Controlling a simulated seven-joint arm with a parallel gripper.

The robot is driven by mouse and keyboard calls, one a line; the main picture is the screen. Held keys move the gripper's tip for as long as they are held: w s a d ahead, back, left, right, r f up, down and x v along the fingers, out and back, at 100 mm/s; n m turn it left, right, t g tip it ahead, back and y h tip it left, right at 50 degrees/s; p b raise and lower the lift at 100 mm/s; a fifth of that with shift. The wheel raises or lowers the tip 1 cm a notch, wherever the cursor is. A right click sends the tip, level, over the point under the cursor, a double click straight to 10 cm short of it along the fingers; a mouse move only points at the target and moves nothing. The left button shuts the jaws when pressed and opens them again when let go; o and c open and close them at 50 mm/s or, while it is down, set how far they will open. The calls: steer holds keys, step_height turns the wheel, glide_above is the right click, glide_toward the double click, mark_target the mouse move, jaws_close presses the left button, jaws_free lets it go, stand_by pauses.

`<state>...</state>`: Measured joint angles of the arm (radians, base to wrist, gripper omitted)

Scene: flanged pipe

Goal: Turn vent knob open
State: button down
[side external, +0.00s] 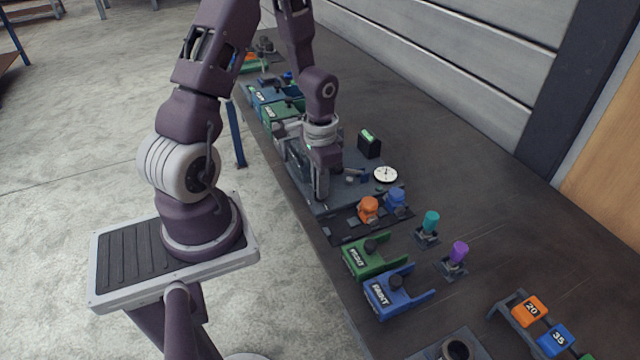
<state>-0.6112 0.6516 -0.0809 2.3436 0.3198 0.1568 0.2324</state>
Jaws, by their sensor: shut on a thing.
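My gripper (321,188) points down over the dark grey flanged-pipe fixture (347,203) in the middle of the bench. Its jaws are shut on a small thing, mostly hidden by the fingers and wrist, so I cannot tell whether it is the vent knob. A white round dial gauge (386,175) lies to the right of the gripper. An orange capped part (369,208) and a blue capped part (396,199) stand at the near right of the fixture. I cannot make out a vent knob by its markings.
A green tray (368,256) and a blue tray (396,292) sit nearer the camera. A teal peg (431,222) and a purple peg (458,252) stand in holders to the right. A dark box with a green top (369,143) stands behind.

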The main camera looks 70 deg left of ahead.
steer(key=shift+w, duration=0.1)
stand_by(0.4)
steer(key=c, duration=1.5)
jaws_free()
step_height(320, 180, up, 7)
steer(key=shift+r, duration=0.1)
steer(key=s+d+r+t+y, duration=0.1)
steer(key=s+d+r+t, duration=0.1)
steer(key=d+r, duration=0.4)
steer(key=s+d+r+t+y, duration=0.1)
steer(key=s+d+r, duration=0.15)
steer(key=r, duration=0.55)
steer(key=s+d+r+t, duration=0.1)
steer(key=s+d, duration=0.1)
steer(key=s+d+r+h, duration=0.1)
steer(key=s+d+r, duration=0.1)
steer(key=s+d+r+t+h, duration=0.1)
steer(key=s+d, duration=0.1)
steer(key=shift+s+d+r+t, duration=0.3)
steer(key=shift+s+d+r, duration=0.05)
steer(key=shift+r, duration=0.05)
